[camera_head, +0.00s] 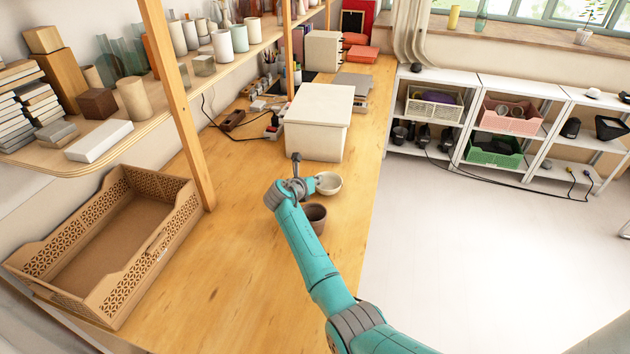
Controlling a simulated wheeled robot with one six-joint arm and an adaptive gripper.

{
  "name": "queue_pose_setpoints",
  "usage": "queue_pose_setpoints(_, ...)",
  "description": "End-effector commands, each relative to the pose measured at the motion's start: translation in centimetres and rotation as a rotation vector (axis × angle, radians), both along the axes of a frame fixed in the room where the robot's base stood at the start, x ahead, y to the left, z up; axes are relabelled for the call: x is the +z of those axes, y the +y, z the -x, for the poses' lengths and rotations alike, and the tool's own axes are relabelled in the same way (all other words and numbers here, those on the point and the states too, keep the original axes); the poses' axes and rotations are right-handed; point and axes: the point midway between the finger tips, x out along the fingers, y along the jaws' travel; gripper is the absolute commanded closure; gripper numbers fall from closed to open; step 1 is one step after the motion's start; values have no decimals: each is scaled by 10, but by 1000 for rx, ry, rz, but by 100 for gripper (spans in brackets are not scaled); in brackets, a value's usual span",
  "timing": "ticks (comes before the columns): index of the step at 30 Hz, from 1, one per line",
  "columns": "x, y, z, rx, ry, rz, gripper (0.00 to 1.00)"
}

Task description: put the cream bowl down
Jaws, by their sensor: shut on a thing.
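The cream bowl (329,184) is small and round, and its open top faces up. It is at the end of my arm, in front of the white box. My gripper (315,184) is at the bowl's left rim and shut on it. The wrist hides most of the fingers. I cannot tell whether the bowl touches the wooden table (235,250) or hangs just above it. A dark brown pot (316,215) stands just nearer than the bowl, partly hidden behind my arm.
A white lidded box (316,125) stands just behind the bowl. An empty brown crate (105,240) sits at the left. A wooden post (172,100) and a shelf with vases rise along the left. The table is bare between crate and arm; its right edge is close.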

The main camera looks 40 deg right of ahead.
Motion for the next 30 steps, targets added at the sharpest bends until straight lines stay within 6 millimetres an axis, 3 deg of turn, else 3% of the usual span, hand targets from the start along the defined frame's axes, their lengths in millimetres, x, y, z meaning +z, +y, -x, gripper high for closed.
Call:
queue_pose_setpoints(2, -2, 0, 0, 0, 1, 0, 100)
queue_pose_setpoints(3, -2, 0, 0, 0, 1, 0, 77)
queue_pose_setpoints(5, -2, 0, 0, 0, 1, 0, 62)
queue_pose_setpoints(17, 2, 3, 1, 1, -1, 0, 62)
queue_pose_setpoints(30, 35, 66, 31, 2, -1, 1, 62)
